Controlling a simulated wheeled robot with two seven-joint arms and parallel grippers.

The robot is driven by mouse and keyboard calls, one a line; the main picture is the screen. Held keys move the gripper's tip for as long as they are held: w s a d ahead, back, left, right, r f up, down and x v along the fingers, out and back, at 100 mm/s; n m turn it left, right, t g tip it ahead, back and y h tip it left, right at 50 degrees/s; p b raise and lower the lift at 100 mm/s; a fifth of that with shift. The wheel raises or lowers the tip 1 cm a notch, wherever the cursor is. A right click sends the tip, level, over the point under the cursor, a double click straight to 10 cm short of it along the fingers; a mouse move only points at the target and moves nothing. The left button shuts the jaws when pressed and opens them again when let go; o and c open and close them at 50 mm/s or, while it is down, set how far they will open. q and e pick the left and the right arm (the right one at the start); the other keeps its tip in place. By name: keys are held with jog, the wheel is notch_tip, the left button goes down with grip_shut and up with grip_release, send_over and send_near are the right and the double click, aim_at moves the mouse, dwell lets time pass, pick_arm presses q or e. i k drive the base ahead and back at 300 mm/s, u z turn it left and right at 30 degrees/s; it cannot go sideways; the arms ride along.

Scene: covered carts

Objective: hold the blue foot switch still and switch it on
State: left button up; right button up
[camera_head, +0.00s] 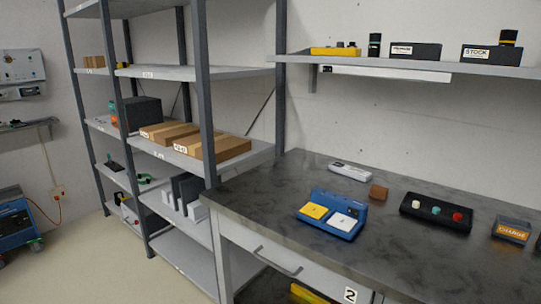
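The blue foot switch (346,194) lies on the dark worktop (390,247), near the worktop's front left part. It has a yellow pad (313,211) on the left and a white pad (343,222) on the right, each with a small mark. Behind the pads is a raised blue back part with small dark details, too small to make out. Whether it is on or off I cannot tell. Neither of my grippers is in the head view, and nothing touches the foot switch.
A black box with white, green and red buttons (436,211), a brown block (378,192), a pale device (350,171) and a bin labelled CHARGE (511,230) are on the worktop. A loaded wall shelf (420,66) hangs above. Grey racks (207,100) stand left.

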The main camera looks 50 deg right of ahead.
aim_at(355, 212)
jog(key=i, duration=2.9)
jog(key=z, duration=3.05)
